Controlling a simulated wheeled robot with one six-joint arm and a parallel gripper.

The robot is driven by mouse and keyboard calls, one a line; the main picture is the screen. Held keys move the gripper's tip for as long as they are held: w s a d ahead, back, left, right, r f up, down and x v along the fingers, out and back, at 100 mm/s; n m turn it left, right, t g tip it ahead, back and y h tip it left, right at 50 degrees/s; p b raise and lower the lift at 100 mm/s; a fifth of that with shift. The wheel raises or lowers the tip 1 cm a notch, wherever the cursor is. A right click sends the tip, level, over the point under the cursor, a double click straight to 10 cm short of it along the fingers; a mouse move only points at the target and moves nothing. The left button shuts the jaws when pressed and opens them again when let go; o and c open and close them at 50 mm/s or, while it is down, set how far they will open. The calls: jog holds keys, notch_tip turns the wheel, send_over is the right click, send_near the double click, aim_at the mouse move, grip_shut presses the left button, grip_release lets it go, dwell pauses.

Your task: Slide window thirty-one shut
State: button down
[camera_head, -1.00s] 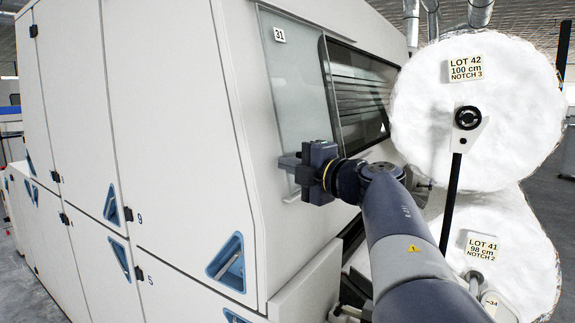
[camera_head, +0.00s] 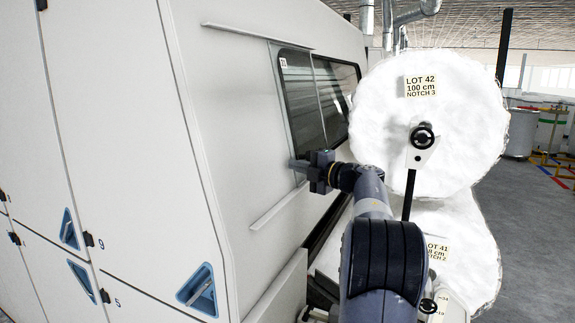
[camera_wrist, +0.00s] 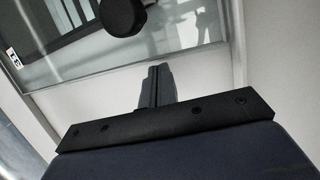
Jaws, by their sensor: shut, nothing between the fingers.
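Window thirty-one (camera_head: 300,100) is a glass pane in the sloping side of the pale machine, with its small 31 label (camera_head: 283,62) at the upper left corner. It lies over the left part of the dark opening; the right part (camera_head: 338,92) shows past the pane's edge. The label also shows in the wrist view (camera_wrist: 13,57). My gripper (camera_head: 298,165) is shut and empty at the pane's lower left corner. In the wrist view its closed fingertips (camera_wrist: 157,70) lie close by the pane's edge strip; I cannot tell whether they touch.
A large white roll marked LOT 42 (camera_head: 455,140) stands right of my arm, with LOT 41 (camera_head: 470,245) below it. Slide rails (camera_head: 278,210) run along the machine side. Blue recessed handles (camera_head: 200,290) are at lower left. Open floor (camera_head: 535,230) lies at right.

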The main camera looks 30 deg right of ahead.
aim_at(298, 159)
jog(key=w+d, duration=0.1)
jog(key=d, duration=0.1)
jog(key=w+d, duration=0.1)
jog(key=d, duration=0.1)
jog(key=shift+w, duration=0.2)
jog(key=shift+r, duration=0.15)
jog(key=shift+a, duration=0.15)
